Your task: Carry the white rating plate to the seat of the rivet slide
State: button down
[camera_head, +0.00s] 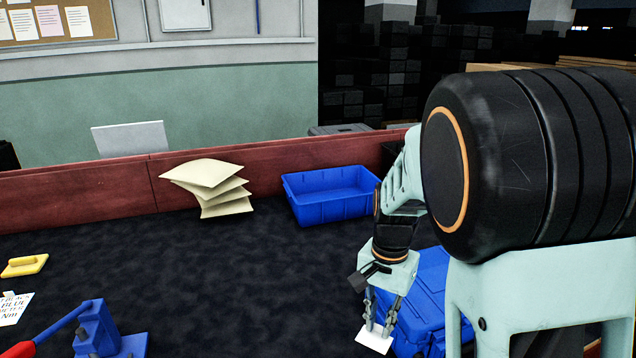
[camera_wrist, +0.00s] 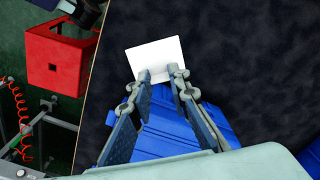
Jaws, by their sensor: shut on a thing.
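The white rating plate (camera_head: 373,343) is a small flat rectangle, held by one edge between my fingertips. My gripper (camera_head: 378,325) is shut on it above the dark surface, beside a blue case. In the wrist view the plate (camera_wrist: 155,56) sticks out beyond the fingertips of my gripper (camera_wrist: 160,76), over the dark surface. A blue lever device with a red handle (camera_head: 98,330) stands at the lower left of the head view, partly cut off. I cannot tell whether it is the rivet slide, and no seat is clearly seen.
The blue case (camera_head: 432,275) is partly behind my arm. An open blue bin (camera_head: 330,204) and stacked cream pads (camera_head: 212,190) lie along the red wall (camera_head: 90,195). A yellow tool (camera_head: 24,266) and printed sheet (camera_head: 14,308) lie left. The dark middle surface is clear.

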jog(key=r+n+p, duration=0.1)
jog(key=n+p, duration=0.1)
jog(key=p, duration=0.2)
jog(key=r+n+p, duration=0.2)
jog(key=p, duration=0.2)
jog(key=d+r+n+p, duration=0.1)
jog(key=r+n+p, duration=0.1)
jog(key=p, duration=0.2)
jog(key=shift+w+r+n, duration=0.2)
jog(key=shift+r+n, duration=0.05)
jog(key=shift+n, duration=0.05)
dwell(0.4)
